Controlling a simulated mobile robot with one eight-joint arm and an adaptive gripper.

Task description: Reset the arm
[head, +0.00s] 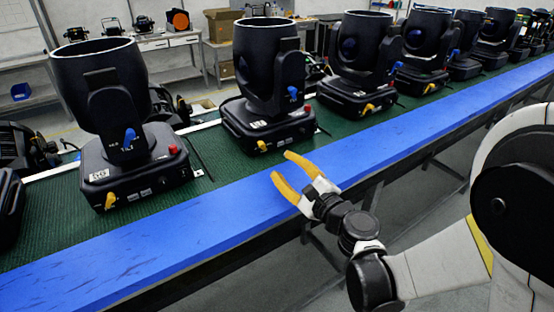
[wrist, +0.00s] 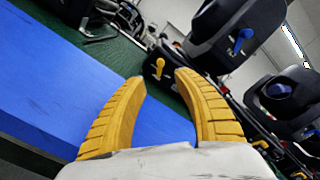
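My gripper (head: 288,172) is in the middle of the head view, in front of the bench over its blue front edge. Its two yellow fingers are spread apart with nothing between them. In the wrist view my gripper (wrist: 160,80) also shows open and empty, with the blue edge (wrist: 60,95) seen beyond and between the fingers. My arm comes in from the right of the head view.
The blue edge strip (head: 130,255) runs along the front. Floor (head: 420,210) shows below it. Tables (head: 170,42) stand behind.

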